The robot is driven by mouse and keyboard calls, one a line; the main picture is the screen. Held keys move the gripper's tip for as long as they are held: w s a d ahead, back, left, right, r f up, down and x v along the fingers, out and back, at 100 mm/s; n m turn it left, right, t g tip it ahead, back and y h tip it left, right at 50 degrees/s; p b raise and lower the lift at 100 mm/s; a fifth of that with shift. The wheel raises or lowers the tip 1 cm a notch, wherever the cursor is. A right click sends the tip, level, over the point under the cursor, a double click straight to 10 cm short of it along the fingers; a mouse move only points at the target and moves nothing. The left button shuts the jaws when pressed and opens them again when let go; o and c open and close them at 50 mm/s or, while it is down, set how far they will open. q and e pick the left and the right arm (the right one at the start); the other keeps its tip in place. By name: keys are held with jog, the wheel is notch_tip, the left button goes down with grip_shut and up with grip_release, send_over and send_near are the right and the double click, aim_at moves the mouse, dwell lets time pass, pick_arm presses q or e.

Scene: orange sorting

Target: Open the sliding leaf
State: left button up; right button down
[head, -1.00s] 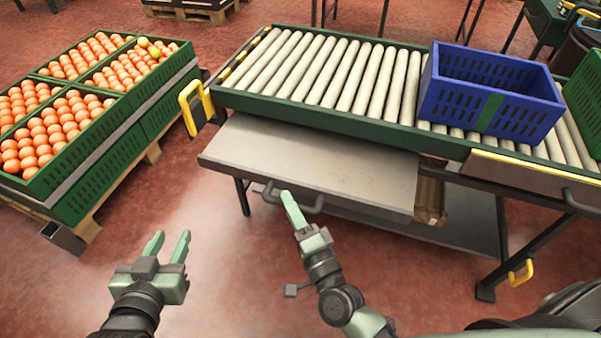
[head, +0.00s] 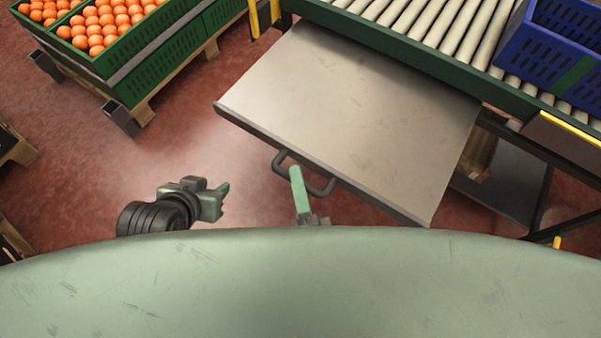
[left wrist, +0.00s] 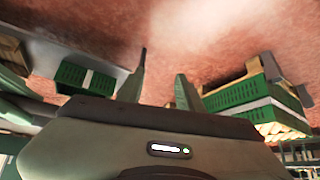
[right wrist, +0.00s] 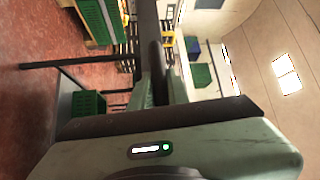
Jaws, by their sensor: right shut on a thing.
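The sliding leaf (head: 350,105) is a flat grey metal panel that sticks out from under the roller conveyor. Its dark bow handle (head: 281,166) is on the front edge. My right gripper (head: 296,174) is shut on this handle; in the right wrist view the dark handle bar (right wrist: 149,35) runs between the fingers. My left gripper (head: 224,196) hangs empty over the floor, left of the handle and apart from the leaf. Its two fingers stand apart in the left wrist view (left wrist: 160,80).
The roller conveyor (head: 415,65) has a green side rail and carries a blue crate (head: 545,60) at right. Green crates of oranges (head: 165,60) stand on a pallet at upper left. A cardboard box (head: 479,155) sits under the conveyor. Red floor is free at left.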

jog(key=c, duration=1.4)
grip_release()
jog(key=shift+o, duration=0.2)
